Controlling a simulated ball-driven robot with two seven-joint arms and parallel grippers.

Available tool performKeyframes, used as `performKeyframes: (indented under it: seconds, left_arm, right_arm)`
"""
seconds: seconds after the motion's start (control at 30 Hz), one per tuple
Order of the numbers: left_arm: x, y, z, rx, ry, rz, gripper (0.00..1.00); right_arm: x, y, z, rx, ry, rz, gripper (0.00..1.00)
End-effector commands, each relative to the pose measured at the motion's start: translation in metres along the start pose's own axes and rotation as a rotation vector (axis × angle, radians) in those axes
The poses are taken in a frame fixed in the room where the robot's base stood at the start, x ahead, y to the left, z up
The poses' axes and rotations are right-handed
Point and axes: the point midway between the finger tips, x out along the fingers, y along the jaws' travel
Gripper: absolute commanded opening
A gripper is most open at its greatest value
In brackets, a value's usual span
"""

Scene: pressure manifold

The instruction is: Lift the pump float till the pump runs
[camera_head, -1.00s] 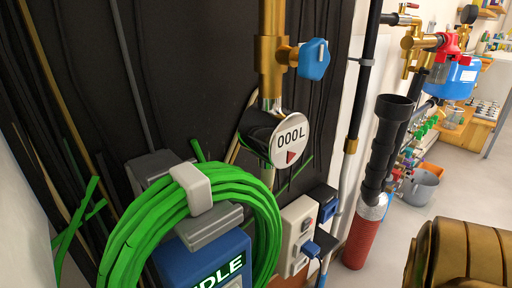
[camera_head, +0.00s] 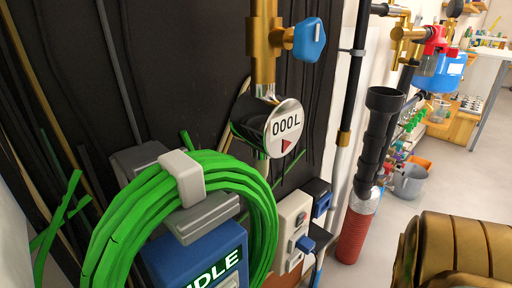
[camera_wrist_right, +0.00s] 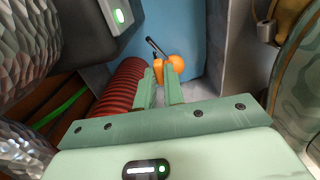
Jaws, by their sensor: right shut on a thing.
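An orange float (camera_wrist_right: 177,63), with a rounded ball and a black rod angled up to the left, shows in the right wrist view in front of a blue surface. My right gripper (camera_wrist_right: 160,88) is shut on an orange part of it between its green fingers. The float and this gripper do not show in the head view. A blue box (camera_head: 190,262) at the bottom of the head view carries a partly cut-off sign (camera_head: 213,271) reading "IDLE". My left gripper is not in view.
A coiled green hose (camera_head: 105,235) hangs over the blue box. A round gauge (camera_head: 285,128) reads "000L" below a brass valve with a blue knob (camera_head: 309,40). A red ribbed hose (camera_wrist_right: 118,88) lies left of my right gripper.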

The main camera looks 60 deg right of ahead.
Motion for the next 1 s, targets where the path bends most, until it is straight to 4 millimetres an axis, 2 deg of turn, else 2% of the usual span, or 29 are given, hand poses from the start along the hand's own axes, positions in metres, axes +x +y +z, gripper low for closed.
performKeyframes:
  seconds: [0.33, 1.0]
  left_arm:
    - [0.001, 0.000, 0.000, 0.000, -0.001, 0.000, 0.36]
    - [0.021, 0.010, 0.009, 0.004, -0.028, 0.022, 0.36]
  right_arm:
    - [-0.002, 0.000, 0.011, 0.000, 0.127, -0.001, 0.00]
    - [-0.005, 0.000, 0.027, 0.002, 0.342, -0.001, 0.00]
